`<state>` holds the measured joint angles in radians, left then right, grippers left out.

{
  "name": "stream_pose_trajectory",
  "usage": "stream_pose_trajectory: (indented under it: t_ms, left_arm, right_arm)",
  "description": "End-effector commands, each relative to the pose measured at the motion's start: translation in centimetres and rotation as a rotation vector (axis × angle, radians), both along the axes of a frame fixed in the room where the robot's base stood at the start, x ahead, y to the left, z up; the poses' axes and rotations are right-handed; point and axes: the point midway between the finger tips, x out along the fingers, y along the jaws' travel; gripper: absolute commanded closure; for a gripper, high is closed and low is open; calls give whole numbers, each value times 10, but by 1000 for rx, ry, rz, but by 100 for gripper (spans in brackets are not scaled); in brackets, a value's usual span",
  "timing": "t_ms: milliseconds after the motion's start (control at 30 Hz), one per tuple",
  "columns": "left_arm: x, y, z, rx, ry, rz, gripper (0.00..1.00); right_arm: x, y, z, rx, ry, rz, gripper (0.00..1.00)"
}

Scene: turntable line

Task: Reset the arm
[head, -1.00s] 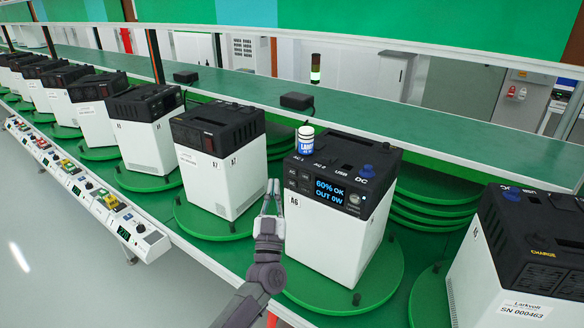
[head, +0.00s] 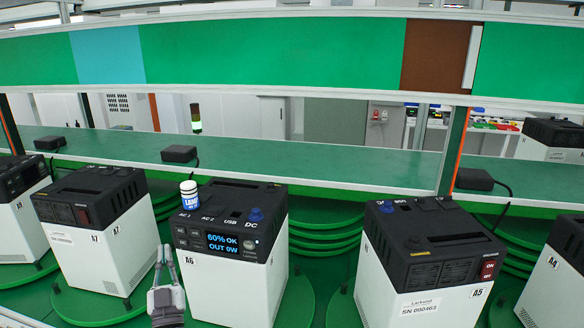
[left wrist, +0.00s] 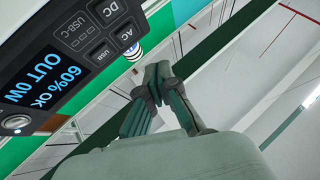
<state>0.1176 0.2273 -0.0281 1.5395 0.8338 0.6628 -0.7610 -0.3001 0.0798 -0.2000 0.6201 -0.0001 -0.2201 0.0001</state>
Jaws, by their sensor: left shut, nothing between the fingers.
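My left gripper (head: 165,258) is shut and empty in the head view, in front of and just left of the power unit labelled A6 (head: 226,275). In the left wrist view its closed fingertips (left wrist: 158,80) are near the unit's front panel (left wrist: 75,60), with a visible gap beside them. The unit's screen reads "60% OK, OUT 0W". A small white and blue cylinder (head: 189,194) stands on the unit's top at its left corner. My right gripper does not show in these frames.
Unit A7 (head: 92,245) stands to the left and unit A5 (head: 427,265) to the right, on green turntables. A green shelf (head: 330,168) with black adapters (head: 180,154) runs behind them. A long green panel (head: 280,52) hangs above.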

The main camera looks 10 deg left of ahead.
Motion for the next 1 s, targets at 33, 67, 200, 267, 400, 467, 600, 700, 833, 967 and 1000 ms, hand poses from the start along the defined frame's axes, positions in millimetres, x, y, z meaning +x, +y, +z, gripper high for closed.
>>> stream_pose_trajectory:
  t_ms: [33, 67, 200, 267, 400, 467, 600, 700, 833, 967, 1000]
  left_arm:
    - [0, -11, -5, 5, 31, -41, 100]
    - [1, -19, -8, 11, 55, -75, 100]
    - [-4, -77, -39, 37, 251, -288, 100]
    - [-12, -104, -57, 48, 362, -381, 100]
    - [-46, -155, -104, 56, 645, -545, 100]
    - [-66, -170, -124, 51, 773, -592, 100]
    - [-125, -191, -167, 23, 1086, -641, 100]
    - [-168, -192, -188, -15, 1286, -626, 100]
    - [-214, -187, -202, -61, 1475, -581, 100]
    - [-251, -180, -209, -106, 1614, -526, 100]
    - [-262, -178, -210, -119, 1652, -508, 100]
  right_arm:
    - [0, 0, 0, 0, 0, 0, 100]
    - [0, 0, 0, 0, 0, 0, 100]
    - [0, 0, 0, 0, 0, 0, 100]
    - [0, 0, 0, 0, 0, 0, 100]
    - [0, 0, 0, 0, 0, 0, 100]
    - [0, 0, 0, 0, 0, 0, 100]
    - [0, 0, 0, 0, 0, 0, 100]
    - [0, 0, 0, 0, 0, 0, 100]
    - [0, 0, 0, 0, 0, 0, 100]
    - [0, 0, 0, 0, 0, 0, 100]
    - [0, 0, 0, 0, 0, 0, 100]
